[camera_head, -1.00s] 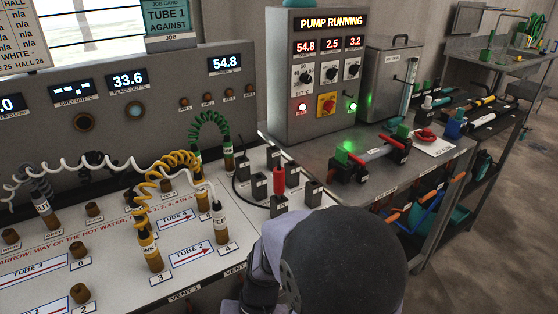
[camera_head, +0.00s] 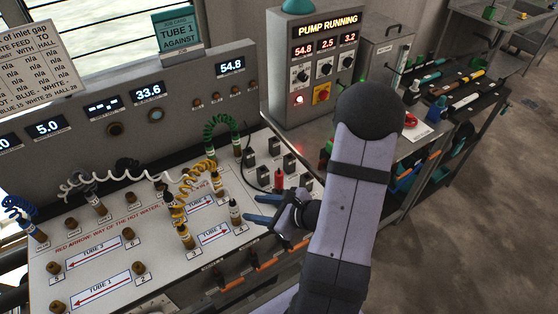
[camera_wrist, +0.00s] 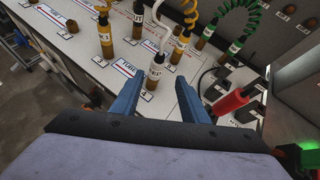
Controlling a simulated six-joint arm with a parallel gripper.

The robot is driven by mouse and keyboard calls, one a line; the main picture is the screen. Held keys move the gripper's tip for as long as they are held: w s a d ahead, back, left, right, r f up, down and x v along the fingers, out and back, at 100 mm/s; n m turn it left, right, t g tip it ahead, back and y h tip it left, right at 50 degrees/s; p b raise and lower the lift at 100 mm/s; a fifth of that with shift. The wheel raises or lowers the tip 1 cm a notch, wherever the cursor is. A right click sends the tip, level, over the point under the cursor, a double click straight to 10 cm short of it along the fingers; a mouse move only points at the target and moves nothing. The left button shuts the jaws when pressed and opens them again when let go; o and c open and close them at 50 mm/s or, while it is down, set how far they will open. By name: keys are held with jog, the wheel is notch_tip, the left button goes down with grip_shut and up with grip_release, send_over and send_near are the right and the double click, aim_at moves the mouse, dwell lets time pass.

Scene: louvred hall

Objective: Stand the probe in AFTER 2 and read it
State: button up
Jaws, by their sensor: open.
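A red-bodied probe (camera_head: 278,179) stands among several black blocks at the right end of the white bench panel (camera_head: 150,215); it also shows in the wrist view (camera_wrist: 232,103), right of my fingers. My gripper (camera_head: 252,207) is open, its blue fingers pointing left, with the fingertips close to a white-cabled, white-banded plug (camera_head: 235,212). In the wrist view that plug (camera_wrist: 154,74) appears between the fingertips, standing in the spot marked 4. I cannot tell whether the fingers touch it. A label beside the red probe is too blurred to read as AFTER 2.
Yellow-cabled plugs (camera_head: 186,235) and a green-cabled plug (camera_head: 236,146) stand nearby with coiled leads. The pump cabinet (camera_head: 312,70) stands behind, reading PUMP RUNNING and 54.8. Black blocks (camera_head: 305,182) crowd the panel's right end. Orange-handled parts (camera_head: 275,262) line the bench front.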

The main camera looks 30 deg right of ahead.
aim_at(281, 181)
jog(key=s+d+r+m+h+p, duration=0.1)
jog(key=d+m+h+p, duration=0.1)
jog(key=d, duration=0.3)
jog(key=d+r+m+t+h+p, duration=0.1)
jog(key=d+r+m+h+p, duration=0.1)
jog(key=d, duration=0.4)
jog(key=m+h+p, duration=0.1)
jog(key=m, duration=0.1)
jog(key=shift+s+r+m, duration=0.3)
jog(key=shift+s+m, duration=0.1)
jog(key=shift+f, duration=0.1)
jog(key=b+x, duration=0.5)
jog(key=b, duration=0.4)
jog(key=shift+w+f, duration=0.1)
jog(key=shift+f, duration=0.15)
jog(key=shift+r+b+x, duration=0.2)
jog(key=shift+b+x, duration=1.65)
jog(key=shift+x, duration=0.35)
jog(key=shift+w, duration=0.15)
